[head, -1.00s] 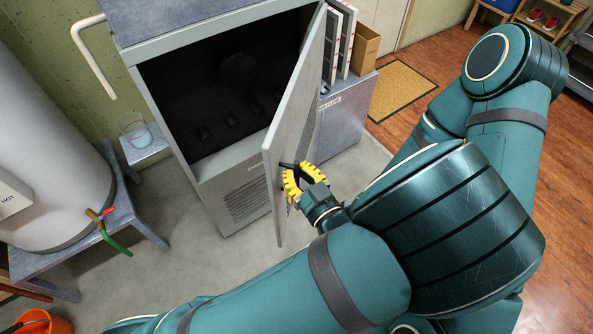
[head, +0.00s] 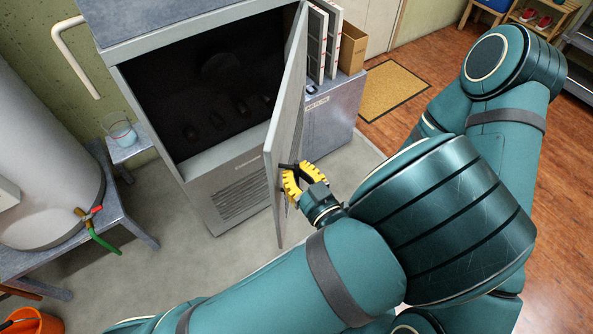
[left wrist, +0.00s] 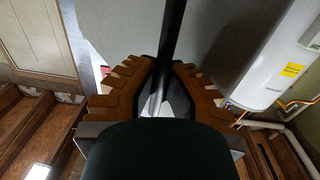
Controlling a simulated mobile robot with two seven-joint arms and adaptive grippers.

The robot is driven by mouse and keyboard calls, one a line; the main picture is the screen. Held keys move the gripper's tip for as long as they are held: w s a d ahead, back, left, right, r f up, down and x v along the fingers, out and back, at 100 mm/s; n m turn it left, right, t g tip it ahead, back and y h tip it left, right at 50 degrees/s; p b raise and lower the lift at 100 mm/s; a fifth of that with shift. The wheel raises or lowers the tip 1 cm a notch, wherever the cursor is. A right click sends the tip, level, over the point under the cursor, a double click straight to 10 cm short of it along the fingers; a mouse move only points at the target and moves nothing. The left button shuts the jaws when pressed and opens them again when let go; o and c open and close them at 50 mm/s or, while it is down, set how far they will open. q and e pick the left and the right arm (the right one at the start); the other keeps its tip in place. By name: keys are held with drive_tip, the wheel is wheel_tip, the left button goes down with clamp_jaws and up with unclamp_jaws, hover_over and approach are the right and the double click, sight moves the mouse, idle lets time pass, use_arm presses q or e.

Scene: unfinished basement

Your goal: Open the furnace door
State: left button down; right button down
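The grey furnace (head: 192,184) stands in the upper middle of the head view, its dark inside (head: 215,100) showing. Its door (head: 284,135) is swung wide open on the right side, seen almost edge-on. My left gripper (head: 293,181) has its yellow fingers at the dark door handle (head: 285,166), on the door's outer face. In the left wrist view the dark handle bar (left wrist: 172,50) runs between the fingers of my left gripper (left wrist: 160,88), which appear closed around it. My right gripper is not in view.
A water heater tank (head: 45,160) on a metal stand is at left, with a glass (head: 122,130) on a small ledge and an orange bucket (head: 35,322) below. A grey cabinet (head: 330,115) holding filters stands behind the door. Concrete floor (head: 190,260) is clear in front.

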use_arm(q)
drive_tip(key=shift+f, duration=0.1)
drive_tip(key=c, duration=1)
unclamp_jaws()
drive_tip(key=shift+s, duration=0.1)
approach(281, 124)
drive_tip(key=x, duration=0.4)
drive_tip(key=shift+s+a, duration=0.1)
drive_tip(key=shift+s, duration=0.05)
